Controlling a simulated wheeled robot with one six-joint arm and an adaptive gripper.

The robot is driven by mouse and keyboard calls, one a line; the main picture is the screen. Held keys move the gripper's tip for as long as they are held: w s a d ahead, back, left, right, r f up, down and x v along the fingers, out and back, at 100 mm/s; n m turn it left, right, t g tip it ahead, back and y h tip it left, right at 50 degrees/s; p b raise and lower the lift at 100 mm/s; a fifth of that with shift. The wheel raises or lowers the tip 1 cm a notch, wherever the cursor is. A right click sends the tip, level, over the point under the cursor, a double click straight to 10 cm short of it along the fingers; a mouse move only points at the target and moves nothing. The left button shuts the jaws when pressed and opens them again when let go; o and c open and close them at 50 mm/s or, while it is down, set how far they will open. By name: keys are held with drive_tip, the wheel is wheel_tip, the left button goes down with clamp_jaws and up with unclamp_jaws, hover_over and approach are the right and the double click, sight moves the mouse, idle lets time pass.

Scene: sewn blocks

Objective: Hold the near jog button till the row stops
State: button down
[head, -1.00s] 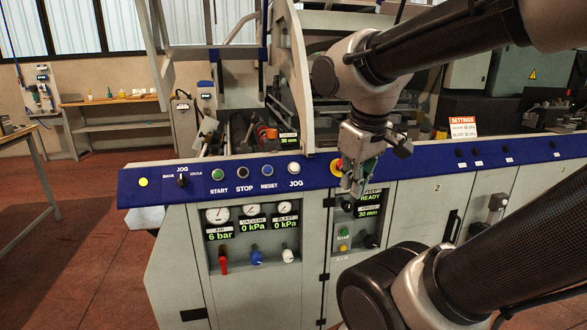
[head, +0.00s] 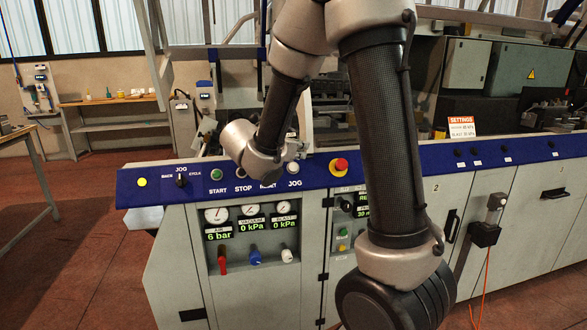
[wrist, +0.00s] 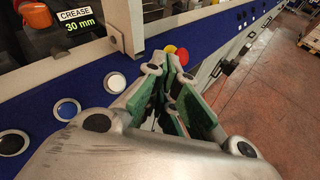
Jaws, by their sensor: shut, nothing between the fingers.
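The white jog button (head: 294,169) sits on the blue panel, above the word JOG in the head view. In the wrist view it shows as a white disc in a pale ring (wrist: 115,83), left of my fingers. My gripper (wrist: 172,62) is shut and empty, its green-padded fingers close together. The fingers lie to the right of the white button in the wrist view, with the red stop knob just past their tips. Whether they touch the panel cannot be told. In the head view my wrist hides the gripper and covers part of the panel by STOP and RESET.
A blue button (wrist: 67,109) sits left of the white one. The red stop knob (head: 340,165) is to its right on the panel. A JOG selector (head: 181,180) and the green START button (head: 216,175) are farther left. Gauges read AIR 6 bar, VACUUM and BLAST 0 kPa.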

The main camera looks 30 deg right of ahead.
sight(293, 168)
drive_tip(key=shift+w+d+f, duration=0.35)
drive_tip(key=shift+w+f, duration=0.6)
drive_tip(key=shift+w, duration=0.15)
drive_tip(key=shift+w+d+f, duration=0.3)
drive_tip(key=shift+w+f, duration=0.6)
drive_tip(key=shift+w, duration=0.15)
drive_tip(key=shift+w+d+f, duration=0.35)
drive_tip(key=shift+w+f, duration=0.6)
drive_tip(key=shift+w, duration=0.15)
drive_tip(key=shift+w+d+f, duration=0.1)
drive_tip(key=shift+w+f, duration=0.15)
drive_tip(key=shift+w, duration=0.05)
